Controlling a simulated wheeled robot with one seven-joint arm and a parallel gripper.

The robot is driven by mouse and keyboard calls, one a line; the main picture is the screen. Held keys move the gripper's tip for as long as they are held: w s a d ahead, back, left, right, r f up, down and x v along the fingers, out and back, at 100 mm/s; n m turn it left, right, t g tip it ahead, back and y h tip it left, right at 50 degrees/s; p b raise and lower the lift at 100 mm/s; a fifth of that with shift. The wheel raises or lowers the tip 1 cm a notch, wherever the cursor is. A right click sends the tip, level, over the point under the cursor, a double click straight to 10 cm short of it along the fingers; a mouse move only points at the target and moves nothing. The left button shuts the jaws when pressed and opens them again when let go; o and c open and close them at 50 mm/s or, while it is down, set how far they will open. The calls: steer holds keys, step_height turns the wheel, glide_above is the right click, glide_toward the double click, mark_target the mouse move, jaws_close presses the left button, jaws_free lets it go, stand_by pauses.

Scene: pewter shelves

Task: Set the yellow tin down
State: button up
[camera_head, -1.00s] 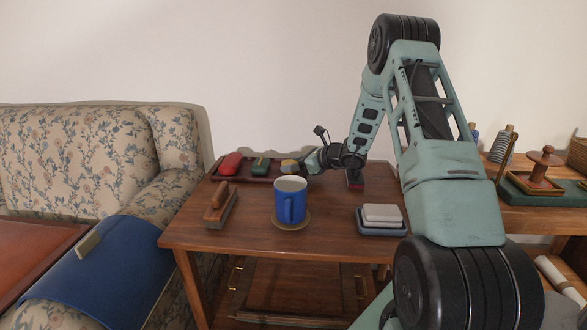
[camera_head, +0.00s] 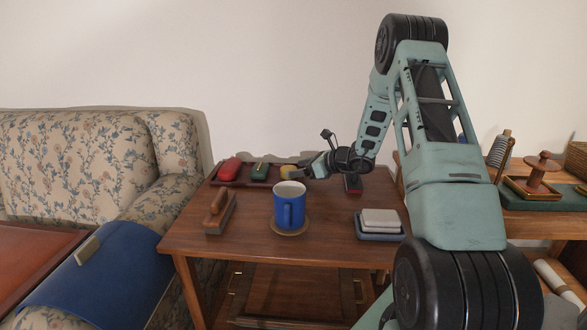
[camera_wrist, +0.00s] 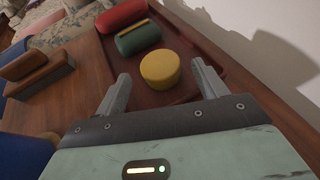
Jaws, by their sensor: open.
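The yellow tin (camera_wrist: 160,69) is a short round tin standing upright in the dark red-brown tray (camera_wrist: 215,62), at its end nearest my gripper. It also shows in the head view (camera_head: 288,171), partly hidden behind the blue mug. My gripper (camera_wrist: 160,88) is open, with one finger on each side just short of the tin, and a gap shows between the tin and the fingers. In the head view my gripper (camera_head: 306,172) is at the right end of the tray, small and partly hidden.
A green case (camera_wrist: 138,38) and a red case (camera_wrist: 122,14) lie in the tray beyond the tin. A blue mug (camera_head: 289,207) stands on a coaster in front. The wall is behind.

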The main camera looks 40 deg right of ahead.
steer(key=p+v, duration=0.2)
steer(key=v, duration=0.7)
steer(key=shift+r, duration=0.15)
